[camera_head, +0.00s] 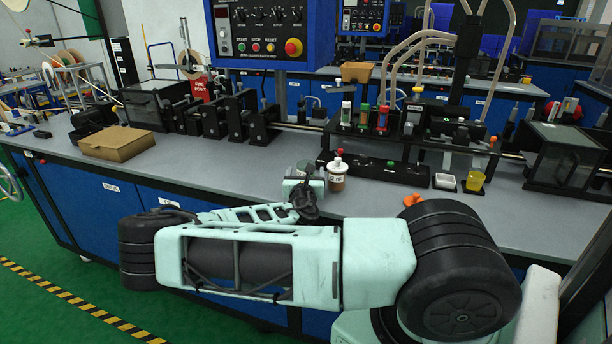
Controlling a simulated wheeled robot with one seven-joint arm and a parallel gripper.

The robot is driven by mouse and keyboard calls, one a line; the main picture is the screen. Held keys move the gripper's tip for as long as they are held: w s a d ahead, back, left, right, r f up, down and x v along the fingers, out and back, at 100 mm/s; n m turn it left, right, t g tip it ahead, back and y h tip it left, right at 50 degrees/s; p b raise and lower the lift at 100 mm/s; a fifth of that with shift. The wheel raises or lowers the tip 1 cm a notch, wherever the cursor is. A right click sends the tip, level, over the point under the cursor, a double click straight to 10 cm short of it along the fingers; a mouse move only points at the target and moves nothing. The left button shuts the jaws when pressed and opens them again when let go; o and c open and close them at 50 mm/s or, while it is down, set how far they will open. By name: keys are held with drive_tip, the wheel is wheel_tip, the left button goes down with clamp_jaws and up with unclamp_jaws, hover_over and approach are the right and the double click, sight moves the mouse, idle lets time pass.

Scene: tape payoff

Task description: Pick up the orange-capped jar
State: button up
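A small jar (337,175) with a brown body, a pale collar and a reddish top stands upright on the grey bench, near the front of the black rack. A bright orange piece (412,200) shows just above my arm's large black joint; it may be a cap, but whatever is below it is hidden by my arm. My gripper end (305,197) is over the bench's front part, left of the brown jar and close to it. Its fingers are not clear, so I cannot tell whether they are open or touch anything.
A black rack (375,168) with several bottles stands behind the jar. A white tray (445,182) and a yellow cup (475,181) are to the right. A cardboard box (117,143) sits at the left. The grey bench (215,170) is clear between box and gripper.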

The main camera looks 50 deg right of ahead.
drive_tip(key=p+x, duration=0.1)
drive_tip(key=x, duration=0.3)
drive_tip(key=shift+w+d+r, duration=0.1)
drive_tip(key=shift+w+d, duration=0.05)
drive_tip(key=shift+w, duration=0.05)
drive_tip(key=shift+c, duration=0.4)
drive_tip(key=c, duration=1.2)
